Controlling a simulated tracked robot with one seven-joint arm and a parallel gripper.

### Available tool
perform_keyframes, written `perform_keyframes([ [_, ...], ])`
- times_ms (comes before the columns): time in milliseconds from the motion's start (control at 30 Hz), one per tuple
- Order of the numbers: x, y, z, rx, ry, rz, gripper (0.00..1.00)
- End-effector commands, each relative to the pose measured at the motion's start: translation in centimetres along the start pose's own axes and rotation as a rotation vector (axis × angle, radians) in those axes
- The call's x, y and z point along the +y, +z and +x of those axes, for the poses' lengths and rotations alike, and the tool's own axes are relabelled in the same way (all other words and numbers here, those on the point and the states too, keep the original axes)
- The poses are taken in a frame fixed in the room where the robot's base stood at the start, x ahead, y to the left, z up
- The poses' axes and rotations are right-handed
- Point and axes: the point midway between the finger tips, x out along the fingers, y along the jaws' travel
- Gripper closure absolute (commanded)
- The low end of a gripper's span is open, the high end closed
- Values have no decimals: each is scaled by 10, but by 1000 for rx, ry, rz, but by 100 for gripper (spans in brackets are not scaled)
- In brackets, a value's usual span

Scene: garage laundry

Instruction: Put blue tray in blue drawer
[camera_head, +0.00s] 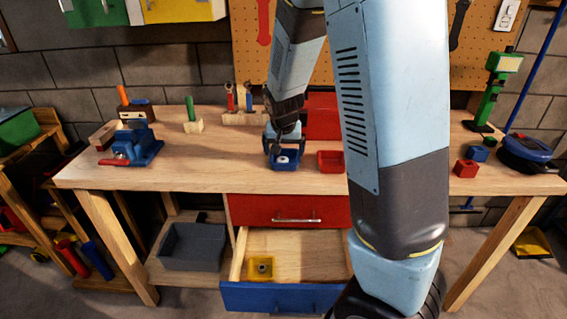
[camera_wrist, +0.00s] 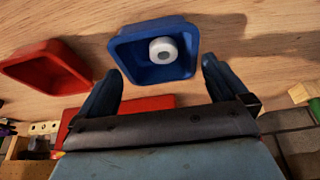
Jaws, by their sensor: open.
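The small blue tray (camera_head: 284,163) sits on the wooden workbench, with a round white and grey item inside it. In the wrist view the blue tray (camera_wrist: 128,55) lies just ahead of my fingertips. My gripper (camera_wrist: 157,80) is open, its two dark fingers spread on either side of the tray's near edge, not closed on it. In the head view my gripper (camera_head: 284,145) is right above and behind the tray. The blue drawer (camera_head: 285,298) below the bench is pulled open. A yellow tray (camera_head: 261,267) is inside it, at its left.
A red tray (camera_head: 330,161) stands just right of the blue tray and shows in the wrist view (camera_wrist: 30,75). The red drawer (camera_head: 290,210) above the blue one is shut. A blue vise (camera_head: 140,147) stands at the bench's left. Small blocks (camera_head: 466,168) are at the right.

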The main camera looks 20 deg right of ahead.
Motion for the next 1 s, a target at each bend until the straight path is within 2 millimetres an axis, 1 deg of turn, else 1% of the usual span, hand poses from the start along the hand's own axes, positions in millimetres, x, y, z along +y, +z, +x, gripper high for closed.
perform_keyframes([
  [33, 1, 1, 8, -3, 4, 0, 0],
  [100, 3, 1, 17, -2, 4, 2, 0],
  [300, 2, 2, 36, -2, 2, 1, 0],
  [400, 2, 1, 39, -1, 1, 1, 0],
  [633, 2, 1, 39, 0, 1, 1, 0],
  [1000, 2, 1, 39, -1, 1, 1, 35],
])
